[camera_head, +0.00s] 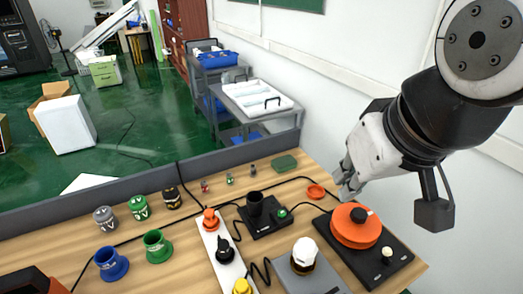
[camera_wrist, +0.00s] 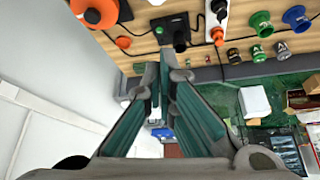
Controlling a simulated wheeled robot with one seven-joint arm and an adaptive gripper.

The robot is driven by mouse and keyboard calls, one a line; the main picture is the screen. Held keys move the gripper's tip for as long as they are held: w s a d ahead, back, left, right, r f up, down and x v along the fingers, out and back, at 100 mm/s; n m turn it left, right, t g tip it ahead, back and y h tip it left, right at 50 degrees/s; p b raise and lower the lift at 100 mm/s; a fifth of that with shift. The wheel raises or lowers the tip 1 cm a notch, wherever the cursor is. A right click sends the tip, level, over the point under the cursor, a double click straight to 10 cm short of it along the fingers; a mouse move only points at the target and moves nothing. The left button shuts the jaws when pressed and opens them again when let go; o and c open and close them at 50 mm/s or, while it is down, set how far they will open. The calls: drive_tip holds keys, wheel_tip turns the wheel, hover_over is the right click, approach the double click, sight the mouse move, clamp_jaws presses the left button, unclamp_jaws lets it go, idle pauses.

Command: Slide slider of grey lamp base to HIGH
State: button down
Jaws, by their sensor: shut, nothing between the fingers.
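The grey lamp base (camera_head: 312,284) is at the front edge of the head view, cut off by the bottom of the picture. A white and black lamp top (camera_head: 304,255) stands on it. I cannot make out its slider or the slider's setting. In the wrist view, the white lamp top (camera_wrist: 156,2) is only partly seen at the top edge. My gripper (camera_head: 343,186) is shut and empty, up and to the right of the grey base and apart from it. My gripper also shows in the wrist view (camera_wrist: 164,62), its teal fingers together.
A black base with an orange disc (camera_head: 354,232) stands to the right of the grey base. A black box with a cup (camera_head: 256,206) is behind it, and a white power strip (camera_head: 221,252) is to its left. Cables cross the table. Several coloured pots stand on the left.

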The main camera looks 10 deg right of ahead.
idle(0.4)
drive_tip(key=c, duration=1.8)
unclamp_jaws()
drive_tip(key=o, duration=0.4)
drive_tip(key=shift+w+a+f, duration=0.15)
drive_tip(key=shift+w+f, duration=0.1)
drive_tip(key=shift+f, duration=0.05)
drive_tip(key=w+a+f+n+g+p, duration=0.1)
drive_tip(key=w+a+f+n+g, duration=0.15)
drive_tip(key=f, duration=0.25)
drive_tip(key=w+a+f+n+g+p, duration=0.1)
drive_tip(key=f+n+g, duration=0.1)
drive_tip(key=f+n, duration=0.15)
drive_tip(key=s+d+f+n+g+h+p, duration=0.1)
drive_tip(key=f+n, duration=0.1)
drive_tip(key=f, duration=0.7)
drive_tip(key=s+d+f+n+g+h+p, duration=0.1)
drive_tip(key=s+f+n, duration=0.1)
drive_tip(key=f, duration=0.7)
drive_tip(key=s+d+f+n+g+h, duration=0.1)
drive_tip(key=f+n, duration=0.1)
drive_tip(key=f, duration=0.7)
drive_tip(key=shift+s+d+h+p, duration=0.15)
drive_tip(key=shift+s+h+p, duration=0.15)
drive_tip(key=shift+h+p, duration=0.1)
clamp_jaws()
